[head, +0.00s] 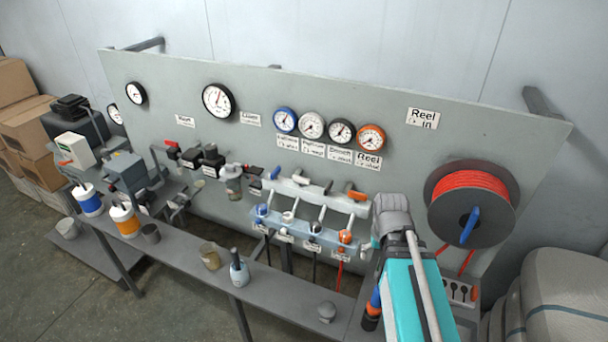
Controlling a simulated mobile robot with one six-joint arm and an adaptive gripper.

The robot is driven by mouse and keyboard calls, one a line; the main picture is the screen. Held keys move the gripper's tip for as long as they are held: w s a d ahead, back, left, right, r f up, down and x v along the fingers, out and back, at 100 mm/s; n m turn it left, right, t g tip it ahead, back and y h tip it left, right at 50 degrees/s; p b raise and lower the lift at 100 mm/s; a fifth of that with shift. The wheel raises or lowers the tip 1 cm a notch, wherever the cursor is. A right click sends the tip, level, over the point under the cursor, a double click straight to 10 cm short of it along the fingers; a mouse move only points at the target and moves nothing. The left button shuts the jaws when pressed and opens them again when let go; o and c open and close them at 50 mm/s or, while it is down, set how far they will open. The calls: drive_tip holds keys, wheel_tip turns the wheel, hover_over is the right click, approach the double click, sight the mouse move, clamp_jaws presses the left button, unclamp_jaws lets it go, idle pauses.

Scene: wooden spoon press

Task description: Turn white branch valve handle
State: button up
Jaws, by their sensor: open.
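The branch manifold (318,195) is a pale grey double bar fixed to the panel, with blue, white, black and orange branches side by side. The white branch valve handle (300,179) shows small near the upper bar, second from the left, between the blue handle (275,173) and the black handle (328,187). Its exact angle is too small to tell. The white branch's lower fitting (288,216) is below. My gripper (392,213) is at the grey end of my arm, right of the manifold and apart from the white handle. It is open; its fingertips are not clear.
The orange handle (357,195) lies between the white handle and my arm. Gauges (312,125) line the panel above. A red hose reel (470,204) is at right. A bench (270,290) in front holds cups and a bottle (238,270).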

drive_tip(key=w+a+r+m+p, duration=0.2)
drive_tip(key=w+a+r+p, duration=1.05)
drive_tip(key=w, duration=0.25)
wheel_tip(320, 180, up, 8)
drive_tip(key=m+p, duration=0.2)
drive_tip(key=p, duration=0.6)
hover_over(301, 177)
drive_tip(key=shift+s+r, duration=0.1)
drive_tip(key=shift+r, duration=0.1)
drive_tip(key=shift+f+b, duration=0.2)
drive_tip(key=shift+b, duration=0.15)
wheel_tip(301, 177, down, 13)
drive_tip(key=b, duration=1.3)
drive_tip(key=shift+f, duration=0.2)
